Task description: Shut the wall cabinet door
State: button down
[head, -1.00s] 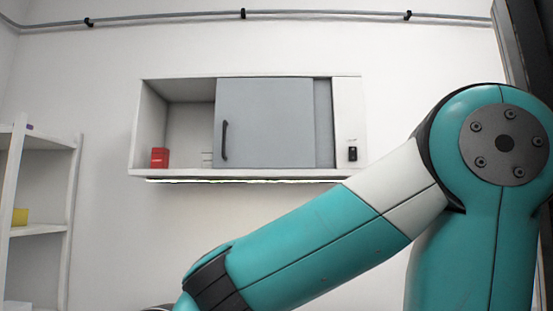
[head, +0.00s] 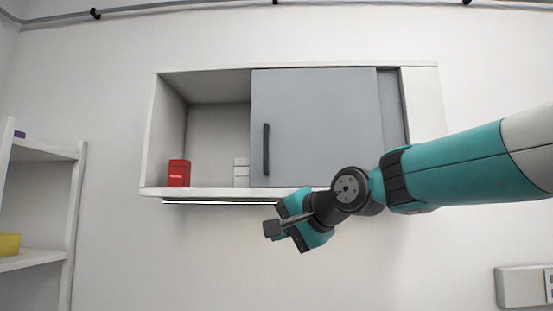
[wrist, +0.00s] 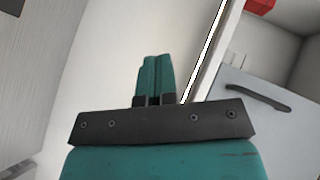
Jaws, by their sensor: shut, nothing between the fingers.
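The wall cabinet (head: 245,194) hangs on the white wall, with its left part open. Its grey sliding door (head: 320,125) covers the middle and has a dark vertical handle (head: 266,150) near its left edge. In the wrist view the door (wrist: 255,110) and handle (wrist: 258,95) show at the right. My gripper (head: 272,229) is just below the cabinet's lower edge in the picture, under the handle, and touches neither. In the wrist view its teal fingers (wrist: 154,78) are together and empty.
A red box (head: 179,173) and small white boxes (head: 241,172) stand in the open left part. A shelf unit (head: 70,215) with a yellow item (head: 9,244) is at the left. A light strip (head: 215,202) runs under the cabinet. Bare wall lies below.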

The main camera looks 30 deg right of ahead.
jog(key=d+r+m+t+h+p, duration=0.1)
jog(key=d+r+m+t+h, duration=0.15)
jog(key=d+r, duration=0.4)
jog(key=d+r+m+t+h+p, duration=0.1)
jog(key=d+r+m+t, duration=0.2)
jog(key=r, duration=0.6)
jog(key=m+p, duration=0.1)
jog(key=p, duration=0.5)
send_near(275, 165)
jog(key=w+a, duration=0.2)
jog(key=w, duration=0.2)
jog(key=shift+w+a+g+p, duration=0.35)
jog(key=shift+w+g+p, duration=0.05)
jog(key=shift+g+p, duration=0.1)
